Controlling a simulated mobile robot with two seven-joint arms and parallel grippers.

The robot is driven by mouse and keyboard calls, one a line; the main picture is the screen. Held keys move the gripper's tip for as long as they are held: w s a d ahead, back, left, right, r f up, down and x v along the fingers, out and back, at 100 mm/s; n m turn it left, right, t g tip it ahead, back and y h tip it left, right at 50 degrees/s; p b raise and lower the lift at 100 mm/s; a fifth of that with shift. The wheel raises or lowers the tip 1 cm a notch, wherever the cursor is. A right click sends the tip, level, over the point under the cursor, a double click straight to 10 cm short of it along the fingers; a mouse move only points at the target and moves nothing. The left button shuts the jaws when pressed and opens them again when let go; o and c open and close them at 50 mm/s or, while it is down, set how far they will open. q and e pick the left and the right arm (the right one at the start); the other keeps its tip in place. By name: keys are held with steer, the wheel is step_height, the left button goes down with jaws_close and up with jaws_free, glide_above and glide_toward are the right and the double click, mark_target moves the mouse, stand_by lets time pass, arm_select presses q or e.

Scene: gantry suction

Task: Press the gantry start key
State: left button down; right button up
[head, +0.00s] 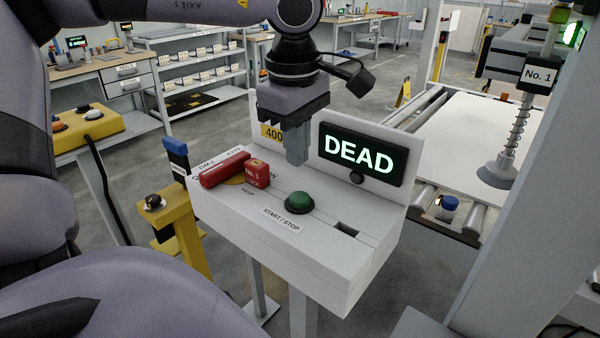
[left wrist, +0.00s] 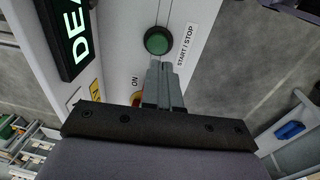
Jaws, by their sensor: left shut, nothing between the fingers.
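The green round button (head: 299,202) sits on the sloped top of a white console (head: 345,262), beside a label (head: 281,220) reading START / STOP. My left gripper (head: 297,158) is shut and empty, pointing down above the console, behind and above the green button in the head view. In the left wrist view the shut fingertips (left wrist: 160,66) lie just short of the green button (left wrist: 157,41), apart from it as far as I can tell. My right gripper is not in view.
A red lockout-like block (head: 236,172) lies on the console's left part, over a yellow disc. A suction cup (head: 503,168) hangs over a white sheet (head: 465,140) at right. A yellow post (head: 180,215) stands left.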

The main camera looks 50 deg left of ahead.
arm_select(q)
step_height(320, 180, up, 5)
steer(key=shift+s+d+r, duration=0.1)
steer(key=shift+s+r, duration=0.05)
stand_by(1.1)
